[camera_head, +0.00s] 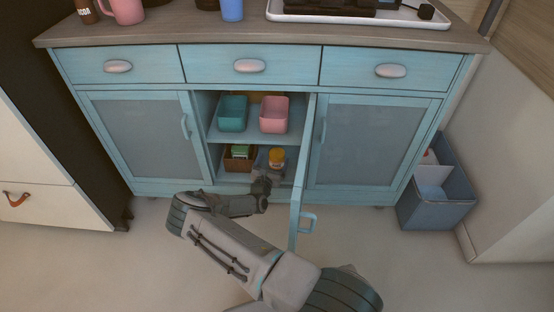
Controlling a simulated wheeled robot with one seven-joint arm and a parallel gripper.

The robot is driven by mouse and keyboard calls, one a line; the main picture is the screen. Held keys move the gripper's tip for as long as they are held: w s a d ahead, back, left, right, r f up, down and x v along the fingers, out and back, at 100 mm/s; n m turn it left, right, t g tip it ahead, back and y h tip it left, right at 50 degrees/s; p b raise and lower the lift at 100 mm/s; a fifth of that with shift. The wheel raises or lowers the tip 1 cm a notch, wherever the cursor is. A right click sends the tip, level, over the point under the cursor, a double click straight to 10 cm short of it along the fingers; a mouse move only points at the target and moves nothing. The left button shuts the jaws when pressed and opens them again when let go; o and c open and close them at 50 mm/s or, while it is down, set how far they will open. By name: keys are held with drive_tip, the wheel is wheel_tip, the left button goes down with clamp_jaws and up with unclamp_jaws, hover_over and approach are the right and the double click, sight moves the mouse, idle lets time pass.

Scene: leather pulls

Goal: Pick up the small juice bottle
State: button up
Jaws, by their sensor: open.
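The small juice bottle appears to be the small container with an orange-yellow top (277,155) on the lower shelf (233,177) of the blue cabinet, towards the right of the open middle section. Its lower part is partly hidden behind my gripper. My gripper (267,178) is open at the cabinet's opening, just in front of and below the bottle in the picture. I cannot tell whether the fingers touch it; they look small and dark here.
The open middle door (303,165) stands out right of my gripper. A brown basket (238,163) with green items is left of the bottle. A teal bin (233,114) and a pink bin (274,115) sit on the shelf above. A blue-grey box (447,213) stands right.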

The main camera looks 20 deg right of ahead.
sight(277, 152)
drive_tip(key=shift+b+x, duration=1.45)
drive_tip(key=shift+x, duration=1.25)
drive_tip(key=shift+s, duration=0.1)
drive_tip(key=c, duration=1.4)
drive_tip(key=shift+r, duration=0.1)
